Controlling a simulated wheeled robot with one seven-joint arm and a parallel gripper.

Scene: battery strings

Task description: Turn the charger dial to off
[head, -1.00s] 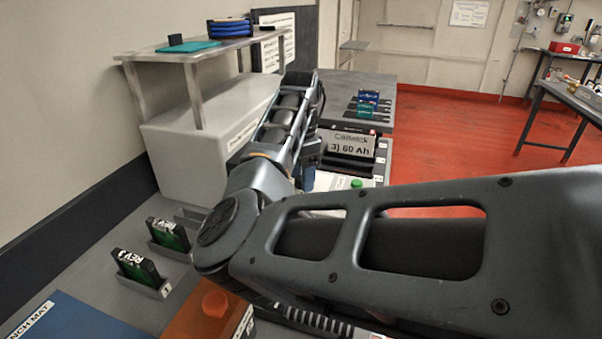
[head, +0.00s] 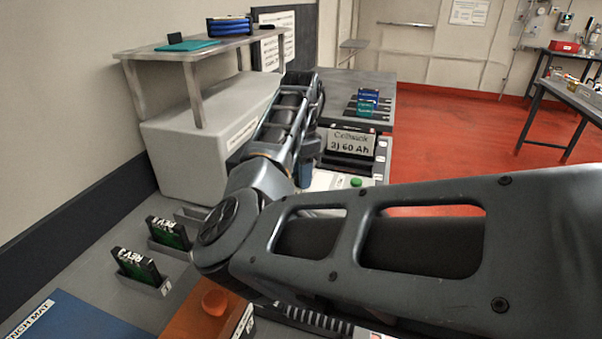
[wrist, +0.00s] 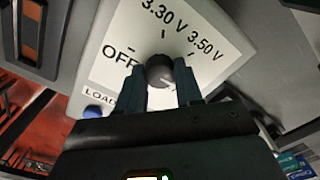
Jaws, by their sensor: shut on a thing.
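In the wrist view the charger dial (wrist: 158,70) is a dark round knob on a white panel (wrist: 205,28). The panel reads OFF to the left of the dial, 3.30 V above it and 3.50 V to the upper right, with tick marks around it. My gripper (wrist: 161,84) has one finger on each side of the dial and is shut on it. A small white mark shows low on the dial's right side; I cannot tell surely where the dial points. In the head view my arm hides the dial.
A blue knob (wrist: 93,111) sits beside a LOAD label on the panel's lower left. In the head view, an orange box (head: 190,318), a blue bench mat (head: 75,318) and green circuit boards (head: 135,265) in holders lie left of my arm. A shelf (head: 190,52) stands behind.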

